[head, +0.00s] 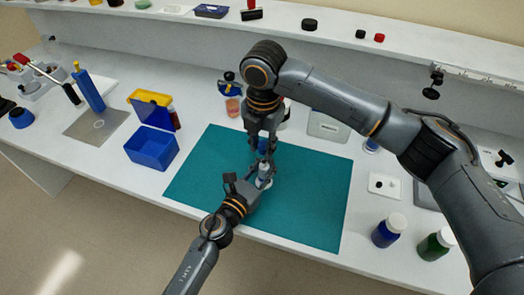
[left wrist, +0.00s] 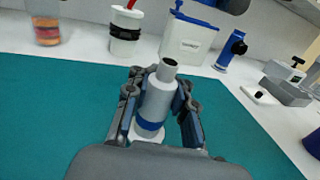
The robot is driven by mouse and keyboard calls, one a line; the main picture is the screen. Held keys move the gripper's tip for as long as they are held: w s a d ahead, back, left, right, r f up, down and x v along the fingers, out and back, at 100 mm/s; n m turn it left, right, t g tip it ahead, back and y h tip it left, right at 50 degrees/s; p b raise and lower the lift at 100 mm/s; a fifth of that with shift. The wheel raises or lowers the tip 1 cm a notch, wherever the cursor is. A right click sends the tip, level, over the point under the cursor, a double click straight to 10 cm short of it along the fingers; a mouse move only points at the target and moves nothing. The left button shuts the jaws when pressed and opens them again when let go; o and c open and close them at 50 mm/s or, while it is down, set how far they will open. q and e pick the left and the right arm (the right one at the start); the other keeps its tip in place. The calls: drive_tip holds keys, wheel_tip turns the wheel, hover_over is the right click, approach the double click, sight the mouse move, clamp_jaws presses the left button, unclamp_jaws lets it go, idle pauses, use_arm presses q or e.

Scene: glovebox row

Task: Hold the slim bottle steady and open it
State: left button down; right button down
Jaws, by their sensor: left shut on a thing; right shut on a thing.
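The slim bottle (head: 265,170) is pale grey and stands roughly upright over the teal mat (head: 310,210). In the left wrist view the slim bottle (left wrist: 155,98) has a blue band low down and a bare neck with a dark open mouth. My left gripper (head: 262,178) is shut on its body; its fingers (left wrist: 157,108) flank it on both sides. My right gripper (head: 263,143) is above the bottle, shut on a small blue cap (head: 262,145), which is apart from the neck. The fingers partly hide the cap.
A blue bin (head: 152,149) with a yellow-edged lid stands left of the mat. A blue bottle (head: 388,230) and a green bottle (head: 436,244), both white-capped, stand at the right front. A white switch plate (head: 384,186) lies right of the mat. The mat's right side is clear.

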use_arm(q)
drive_tip(key=c, duration=1)
unclamp_jaws()
drive_tip(key=shift+f, duration=0.1)
drive_tip(key=shift+c, duration=0.2)
